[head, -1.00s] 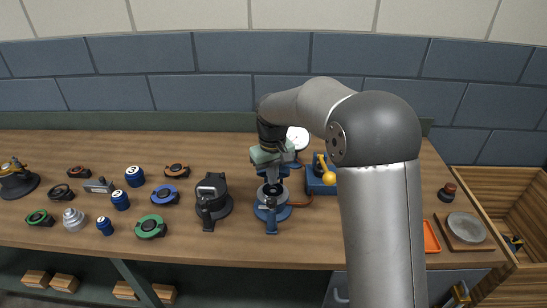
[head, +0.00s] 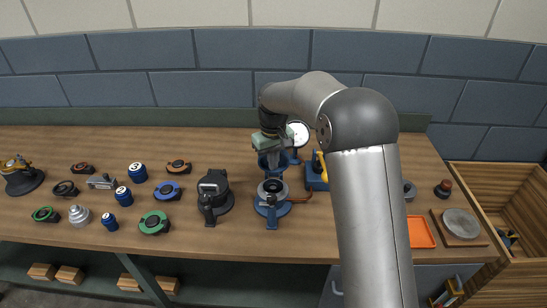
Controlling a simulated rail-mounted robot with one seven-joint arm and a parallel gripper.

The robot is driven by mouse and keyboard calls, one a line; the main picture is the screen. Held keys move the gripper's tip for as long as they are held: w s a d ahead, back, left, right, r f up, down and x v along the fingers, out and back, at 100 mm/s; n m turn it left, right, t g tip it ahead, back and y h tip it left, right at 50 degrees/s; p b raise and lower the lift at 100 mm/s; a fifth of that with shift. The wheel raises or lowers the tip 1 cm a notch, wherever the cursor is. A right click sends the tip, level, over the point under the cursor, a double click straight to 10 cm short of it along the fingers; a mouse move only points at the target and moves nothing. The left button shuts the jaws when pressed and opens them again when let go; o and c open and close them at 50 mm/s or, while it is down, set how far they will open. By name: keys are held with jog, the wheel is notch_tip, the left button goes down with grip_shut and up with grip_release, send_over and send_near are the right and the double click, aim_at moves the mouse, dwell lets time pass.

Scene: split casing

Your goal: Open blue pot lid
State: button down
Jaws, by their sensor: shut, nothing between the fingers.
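The blue pot (head: 272,207) stands on the bench near the middle, with its grey ring-shaped mouth (head: 273,186) showing and facing up. A blue part that looks like its lid (head: 264,160) stands raised at the back of the mouth, partly hidden by my gripper. My gripper (head: 273,166) is above and behind the mouth, pointing down, shut and holding nothing. Whether its fingertips touch the raised lid cannot be told.
A black pot (head: 212,200) stands close on the left. A white-faced gauge (head: 299,133) and a blue box with a yellow handle (head: 318,172) are close on the right. Several caps and knobs lie further left. An orange tray (head: 420,232) lies at right.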

jog(key=s+r, duration=0.1)
jog(key=r+p, duration=0.1)
jog(key=r, duration=0.1)
jog(key=s+r, duration=0.1)
jog(key=r, duration=0.1)
jog(key=shift+s+p, duration=0.3)
jog(key=shift+p, duration=0.1)
jog(key=s+d+r+m, duration=0.25)
jog(key=s+d, duration=0.35)
jog(key=s, duration=0.3)
jog(key=s+d+r+m, duration=0.1)
jog(key=s+d+r, duration=0.3)
jog(key=s, duration=0.5)
jog(key=s+d+f+m, duration=0.1)
jog(key=s+d+f, duration=0.1)
jog(key=s, duration=0.5)
jog(key=s+d+f+m+t, duration=0.1)
jog(key=s+d+f, duration=0.2)
jog(key=s, duration=0.4)
jog(key=shift+s+d+b, duration=0.2)
jog(key=shift+s+b, duration=0.2)
